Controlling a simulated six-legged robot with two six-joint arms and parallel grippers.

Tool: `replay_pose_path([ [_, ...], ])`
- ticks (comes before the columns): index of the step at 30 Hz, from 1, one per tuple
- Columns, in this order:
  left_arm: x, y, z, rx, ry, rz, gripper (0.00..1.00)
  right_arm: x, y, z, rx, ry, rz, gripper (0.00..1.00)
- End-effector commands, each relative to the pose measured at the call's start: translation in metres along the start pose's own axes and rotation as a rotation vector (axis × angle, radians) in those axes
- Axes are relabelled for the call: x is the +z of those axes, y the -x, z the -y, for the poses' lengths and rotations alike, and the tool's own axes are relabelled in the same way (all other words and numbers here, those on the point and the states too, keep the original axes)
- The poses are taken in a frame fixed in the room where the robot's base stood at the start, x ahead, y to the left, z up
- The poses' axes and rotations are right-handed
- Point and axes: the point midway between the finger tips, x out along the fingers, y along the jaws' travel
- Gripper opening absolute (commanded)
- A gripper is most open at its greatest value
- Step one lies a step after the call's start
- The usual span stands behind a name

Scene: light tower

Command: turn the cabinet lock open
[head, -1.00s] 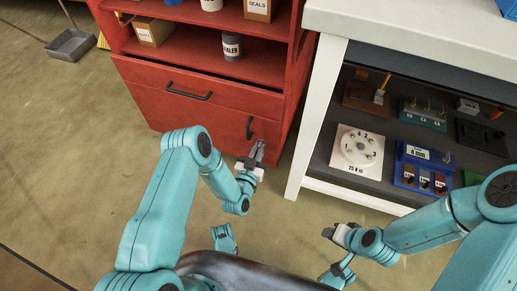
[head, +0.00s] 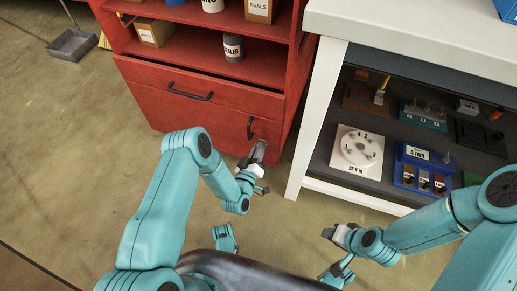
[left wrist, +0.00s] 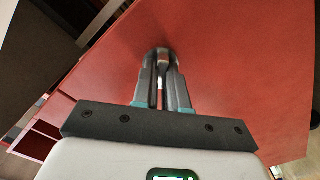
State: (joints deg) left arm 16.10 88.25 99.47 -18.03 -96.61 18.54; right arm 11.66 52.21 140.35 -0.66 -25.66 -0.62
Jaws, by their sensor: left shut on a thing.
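A white-framed workbench (head: 320,120) stands right of the cabinet, its shelf holding a round dial (head: 360,148) and a blue block set (head: 423,165). A drawer handle (head: 190,95) is above left. A dustpan (head: 72,44) lies far left. The floor before the cabinet is clear.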

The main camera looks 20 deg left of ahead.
Motion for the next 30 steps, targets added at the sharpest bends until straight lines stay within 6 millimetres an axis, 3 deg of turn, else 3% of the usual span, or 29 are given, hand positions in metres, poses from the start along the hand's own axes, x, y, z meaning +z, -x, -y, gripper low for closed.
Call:
replay_pose_path([
  [18, -0.0005, -0.0017, 0.0013, 0.003, 0.568, -0.001, 0.0, 0.0021, 0.0031, 0.001, 0.0, -0.002, 0.008, 0.43],
  [30, -0.0003, -0.0021, 0.0018, 0.005, 0.805, -0.002, 0.0, 0.0026, 0.0037, 0.0012, 0.0, -0.002, 0.01, 0.43],
])
